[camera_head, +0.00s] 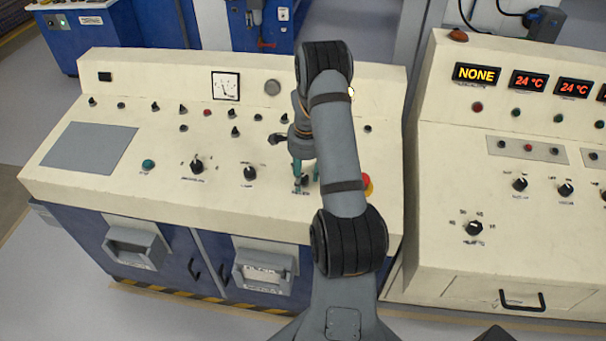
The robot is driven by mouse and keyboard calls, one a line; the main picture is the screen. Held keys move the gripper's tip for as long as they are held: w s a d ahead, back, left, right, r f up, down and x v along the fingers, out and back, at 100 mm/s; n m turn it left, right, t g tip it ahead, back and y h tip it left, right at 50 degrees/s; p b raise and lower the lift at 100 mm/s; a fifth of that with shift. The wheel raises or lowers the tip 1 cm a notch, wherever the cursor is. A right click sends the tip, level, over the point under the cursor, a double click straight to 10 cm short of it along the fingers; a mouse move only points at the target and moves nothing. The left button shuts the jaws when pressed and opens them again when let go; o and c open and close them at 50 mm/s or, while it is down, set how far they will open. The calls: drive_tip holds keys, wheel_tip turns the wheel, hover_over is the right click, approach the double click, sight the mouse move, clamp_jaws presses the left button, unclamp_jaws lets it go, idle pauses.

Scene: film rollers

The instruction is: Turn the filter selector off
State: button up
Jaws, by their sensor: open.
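My gripper (305,176) points down over the left cream console, with its teal fingers apart. A small dark selector knob (301,181) shows between and just below the fingertips. A short label lies under it, too small to read surely; it may be the filter selector. Whether the fingers touch the knob cannot be told. Two larger black knobs stand to its left on the same panel, one near the middle (250,173) and one further left (197,166). My arm hides part of the panel to the right of the gripper.
A red button with a yellow base (367,184) is close to the right of my arm. A green button (148,164) and several small switches are on the left console (90,191). A second console (450,260) with displays stands to the right.

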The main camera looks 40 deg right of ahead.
drive_tip(key=shift+w+a, duration=0.1)
drive_tip(key=shift+c, duration=0.2)
drive_tip(key=shift+c, duration=0.7)
drive_tip(key=c, duration=0.9)
drive_tip(key=shift+c, duration=0.2)
